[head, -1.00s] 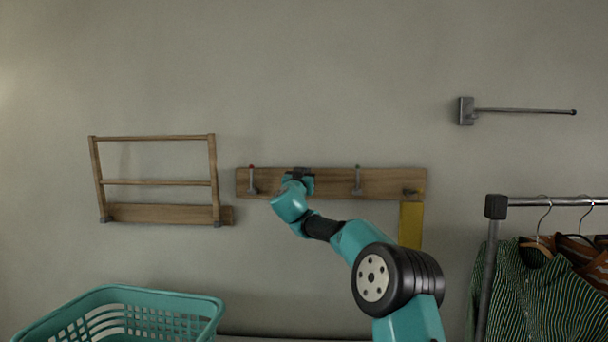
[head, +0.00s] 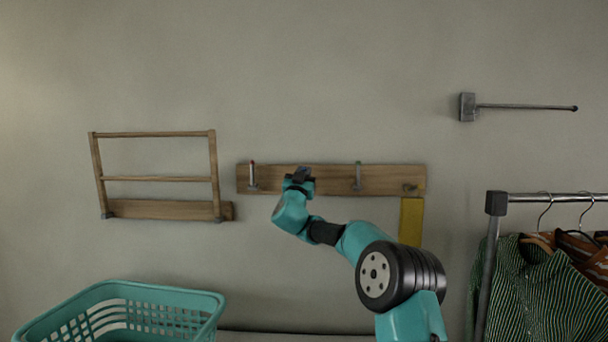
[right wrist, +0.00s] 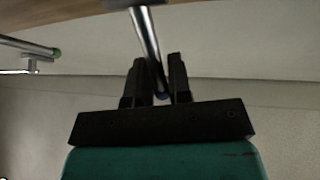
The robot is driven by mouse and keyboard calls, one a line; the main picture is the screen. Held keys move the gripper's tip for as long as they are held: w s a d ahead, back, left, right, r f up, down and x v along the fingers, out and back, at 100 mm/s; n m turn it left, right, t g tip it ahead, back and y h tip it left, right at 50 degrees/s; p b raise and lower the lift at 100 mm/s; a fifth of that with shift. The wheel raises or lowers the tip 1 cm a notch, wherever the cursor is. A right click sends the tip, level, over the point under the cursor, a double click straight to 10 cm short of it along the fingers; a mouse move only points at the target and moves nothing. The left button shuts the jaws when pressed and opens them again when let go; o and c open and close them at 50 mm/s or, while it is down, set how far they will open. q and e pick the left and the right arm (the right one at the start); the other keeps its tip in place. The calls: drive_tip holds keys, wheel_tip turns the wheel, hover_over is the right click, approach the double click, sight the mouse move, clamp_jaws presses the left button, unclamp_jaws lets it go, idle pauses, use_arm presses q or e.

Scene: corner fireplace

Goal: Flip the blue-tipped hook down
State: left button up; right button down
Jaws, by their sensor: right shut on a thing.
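A wooden hook rail (head: 320,178) is mounted on the wall. One hook on it stands up with a red tip (head: 252,174), and another stands up with a green tip (head: 358,175). My right gripper (head: 301,174) is in front of the rail between these two and hides the hook there. In the right wrist view, my right gripper (right wrist: 158,84) is shut on a metal hook rod (right wrist: 146,40), whose small bluish end (right wrist: 162,97) shows between the fingers. The rod reaches from the rail into the jaws. My left gripper is not in view.
A yellow item (head: 411,220) hangs from the rail's right hook. A folding wooden rack (head: 156,180) is on the wall at left, a metal wall bar (head: 525,107) at upper right. A teal basket (head: 170,298) and a clothes rail (head: 550,197) stand below.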

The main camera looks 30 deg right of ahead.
drive_tip(key=c, duration=1.2)
unclamp_jaws()
drive_tip(key=v, duration=1.7)
drive_tip(key=shift+s+a, duration=0.15)
drive_tip(key=shift+f, duration=0.1)
